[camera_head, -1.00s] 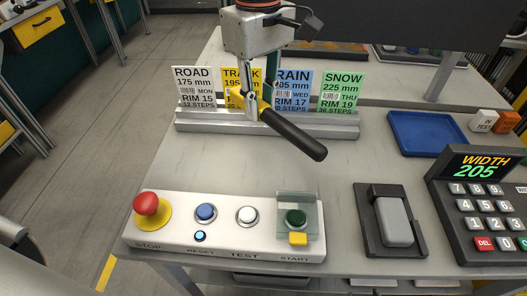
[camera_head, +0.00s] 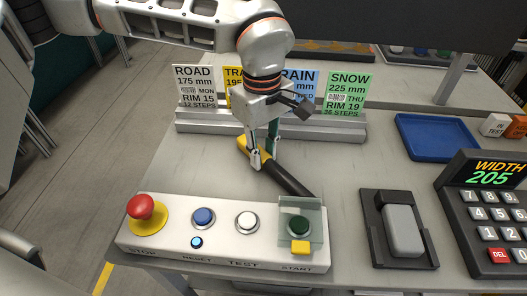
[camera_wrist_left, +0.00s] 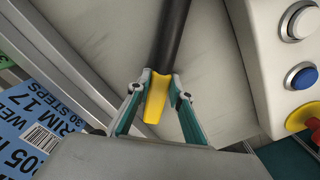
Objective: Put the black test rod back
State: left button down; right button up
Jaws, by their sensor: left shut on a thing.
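The black test rod (camera_head: 290,182) has a yellow end and slants down to the right between the card rack and the button panel. My left gripper (camera_head: 262,164) is shut on the rod at its yellow end. In the left wrist view my left gripper (camera_wrist_left: 158,92) has its fingers either side of the yellow end, and the black rod (camera_wrist_left: 172,32) runs away from it. The rod is at or close above the grey tabletop; I cannot tell if it touches. The rod's far tip is partly hidden behind the panel's clear cover. My right gripper is not in view.
The button panel (camera_head: 138,238) with red stop and green start buttons is in front. A metal rack (camera_head: 205,122) holds several tyre cards behind. A blue tray (camera_head: 437,136), a dark holder with a grey block (camera_head: 403,230) and a keypad reading WIDTH 205 (camera_head: 489,205) are at right.

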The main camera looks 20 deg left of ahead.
aim_at(263, 155)
pick_arm(q)
jog(key=c, duration=1.8)
grip_release()
notch_tip(263, 155, up, 12)
jog(key=shift+r+p, duration=0.1)
jog(key=shift+p, duration=0.75)
